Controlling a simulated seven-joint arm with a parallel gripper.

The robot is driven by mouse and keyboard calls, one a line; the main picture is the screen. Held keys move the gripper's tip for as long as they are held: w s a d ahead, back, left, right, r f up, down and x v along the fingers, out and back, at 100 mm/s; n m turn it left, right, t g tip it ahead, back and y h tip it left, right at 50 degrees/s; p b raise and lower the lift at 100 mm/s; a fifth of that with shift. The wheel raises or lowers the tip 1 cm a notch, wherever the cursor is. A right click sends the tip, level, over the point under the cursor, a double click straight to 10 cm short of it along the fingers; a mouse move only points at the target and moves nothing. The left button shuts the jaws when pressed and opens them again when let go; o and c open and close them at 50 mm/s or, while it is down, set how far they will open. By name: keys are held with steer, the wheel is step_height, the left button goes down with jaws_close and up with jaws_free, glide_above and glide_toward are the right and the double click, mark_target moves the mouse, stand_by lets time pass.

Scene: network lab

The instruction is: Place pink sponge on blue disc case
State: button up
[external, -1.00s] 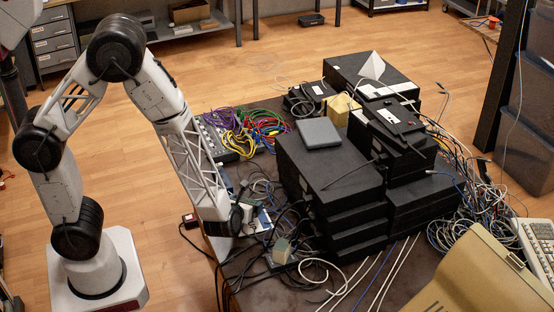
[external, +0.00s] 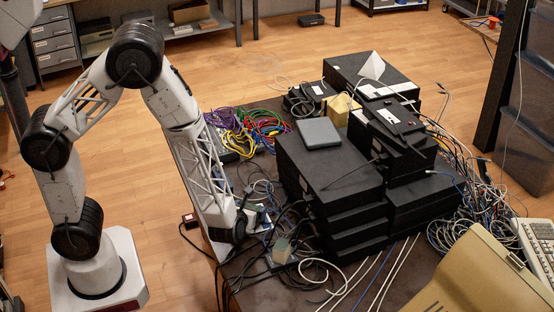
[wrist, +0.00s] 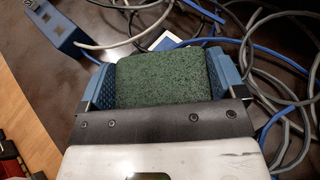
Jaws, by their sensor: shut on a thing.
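My gripper (wrist: 162,78) is shut on a green, speckled, block-like pad (wrist: 160,72), with a blue fingertip against each side in the wrist view. Only its green face shows; no pink is visible, so I cannot tell whether it is the pink sponge. In the external view my gripper (external: 224,243) is low over the left edge of the table, and the held pad is hidden. A small blue-and-white flat item (wrist: 172,41) lies just beyond the pad in the wrist view. I cannot tell whether it is the blue disc case.
Loose cables (wrist: 265,60) cover the surface around the gripper. A blue device (wrist: 57,25) lies at upper left in the wrist view. Stacked black boxes (external: 330,185) with a grey box (external: 318,132) on top stand right of the arm. A small pale block (external: 283,250) sits nearby.

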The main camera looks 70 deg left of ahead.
steer(key=shift+f, duration=0.3)
steer(key=o, duration=0.6)
steer(key=shift+r, duration=0.1)
steer(key=shift+v, duration=6)
